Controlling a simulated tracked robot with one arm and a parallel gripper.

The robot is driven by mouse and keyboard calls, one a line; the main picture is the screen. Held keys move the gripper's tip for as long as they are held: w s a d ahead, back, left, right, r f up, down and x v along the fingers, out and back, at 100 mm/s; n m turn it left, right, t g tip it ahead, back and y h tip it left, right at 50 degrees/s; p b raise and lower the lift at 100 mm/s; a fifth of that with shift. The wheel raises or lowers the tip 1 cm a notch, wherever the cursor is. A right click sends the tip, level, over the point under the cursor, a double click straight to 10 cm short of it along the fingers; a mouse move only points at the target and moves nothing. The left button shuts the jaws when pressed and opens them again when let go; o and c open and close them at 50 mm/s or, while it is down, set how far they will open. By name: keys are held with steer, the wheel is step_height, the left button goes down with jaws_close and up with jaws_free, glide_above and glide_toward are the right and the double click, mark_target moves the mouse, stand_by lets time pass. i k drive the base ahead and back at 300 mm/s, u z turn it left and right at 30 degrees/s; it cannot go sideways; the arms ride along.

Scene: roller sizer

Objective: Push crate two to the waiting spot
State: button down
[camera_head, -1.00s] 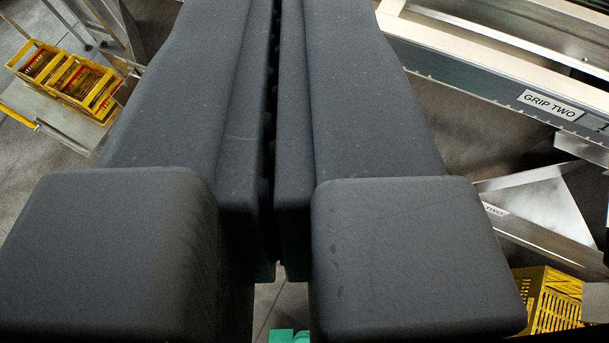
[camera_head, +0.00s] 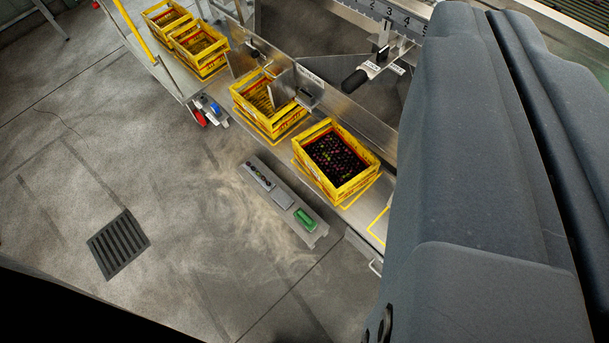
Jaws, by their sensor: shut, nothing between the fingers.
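Two yellow crates stand on a low metal shelf in the middle of the view. The nearer crate (camera_head: 318,182) is full of small dark round fruit. The farther crate (camera_head: 257,118) looks mostly empty, with a metal chute above it. I cannot read which is crate two. A yellow outline (camera_head: 378,222) is marked on the shelf to the right of the full crate, partly hidden by my gripper; I cannot tell if it is the waiting spot. My gripper (camera_head: 489,22) fills the right side, its dark grey fingers shut and empty, apart from the crates in the picture.
A cart with two more yellow crates (camera_head: 200,52) stands at upper left. A floor panel with a green button (camera_head: 305,219) lies in front of the shelf. A lever with a black handle (camera_head: 355,82) juts out above. A drain grate (camera_head: 118,245) lies in open floor.

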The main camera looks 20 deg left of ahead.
mark_target(340, 169)
steer(key=u, duration=0.5)
steer(key=i, duration=0.75)
steer(key=u, duration=0.5)
steer(key=i, duration=0.65)
steer(key=z, duration=0.3)
